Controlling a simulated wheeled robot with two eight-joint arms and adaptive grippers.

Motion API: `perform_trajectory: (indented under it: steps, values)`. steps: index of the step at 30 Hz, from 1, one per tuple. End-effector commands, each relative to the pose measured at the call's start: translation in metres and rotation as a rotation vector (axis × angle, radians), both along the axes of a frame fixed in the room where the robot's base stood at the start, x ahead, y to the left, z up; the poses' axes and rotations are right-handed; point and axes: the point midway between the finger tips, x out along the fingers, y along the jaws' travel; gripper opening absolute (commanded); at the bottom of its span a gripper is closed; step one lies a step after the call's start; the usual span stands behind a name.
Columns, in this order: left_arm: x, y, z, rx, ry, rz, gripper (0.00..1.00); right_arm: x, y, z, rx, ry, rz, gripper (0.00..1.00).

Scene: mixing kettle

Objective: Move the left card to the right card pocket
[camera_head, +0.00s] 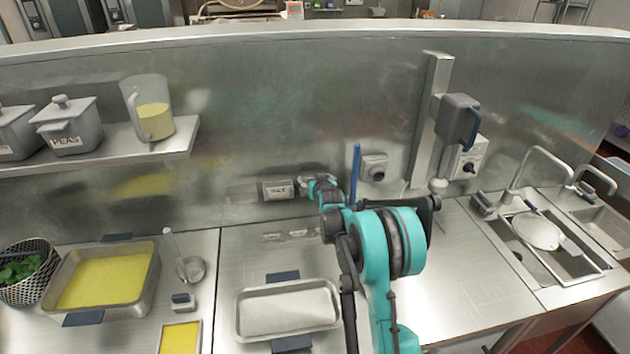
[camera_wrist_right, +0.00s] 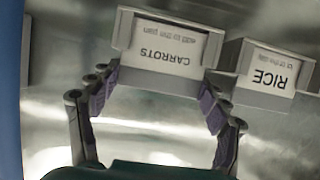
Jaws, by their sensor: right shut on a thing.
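A white card reading CARROTS (camera_wrist_right: 168,50) shows upside down in the right wrist view, with a grey pocket around its edges. My right gripper (camera_wrist_right: 158,92) has its two fingers at the sides of this card and is shut on it; how far the card sits in the pocket I cannot tell. A second card reading RICE (camera_wrist_right: 272,72) is beside it, apart from the fingers. In the head view the RICE card (camera_head: 279,190) is on the back wall, just left of my right gripper (camera_head: 306,182), which hides most of the CARROTS card. My left gripper is not in view.
A blue upright rod (camera_head: 355,172) and a wall socket (camera_head: 375,168) are right of the gripper. A metal tray (camera_head: 288,309) lies on the counter below. A shelf (camera_head: 180,140) with a pitcher (camera_head: 150,110) is at left, a sink (camera_head: 540,250) at right.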

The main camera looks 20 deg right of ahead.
Motion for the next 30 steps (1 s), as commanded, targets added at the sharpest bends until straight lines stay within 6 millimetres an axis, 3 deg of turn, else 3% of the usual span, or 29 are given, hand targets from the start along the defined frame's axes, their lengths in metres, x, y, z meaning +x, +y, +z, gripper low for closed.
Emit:
perform_trajectory:
  steps: [6,7,9,17,19,30]
  values:
    - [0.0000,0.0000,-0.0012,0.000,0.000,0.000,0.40,0.0001,0.0000,-0.0009,0.000,0.000,0.000,0.61]
    - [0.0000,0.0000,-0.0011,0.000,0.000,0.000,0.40,0.0001,0.0000,-0.0009,0.000,0.000,0.000,0.84]
    - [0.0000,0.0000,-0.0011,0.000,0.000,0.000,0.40,0.0000,0.0000,-0.0009,0.000,0.000,0.000,1.00]
    - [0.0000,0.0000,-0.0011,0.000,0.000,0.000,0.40,0.0001,0.0000,-0.0009,0.000,0.000,0.000,1.00]
    - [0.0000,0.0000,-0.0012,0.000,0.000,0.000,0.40,0.0000,0.0000,-0.0010,0.000,0.000,0.000,0.86]
    - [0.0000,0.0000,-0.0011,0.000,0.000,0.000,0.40,-0.0008,0.0002,-0.0005,0.000,0.000,0.000,0.86]
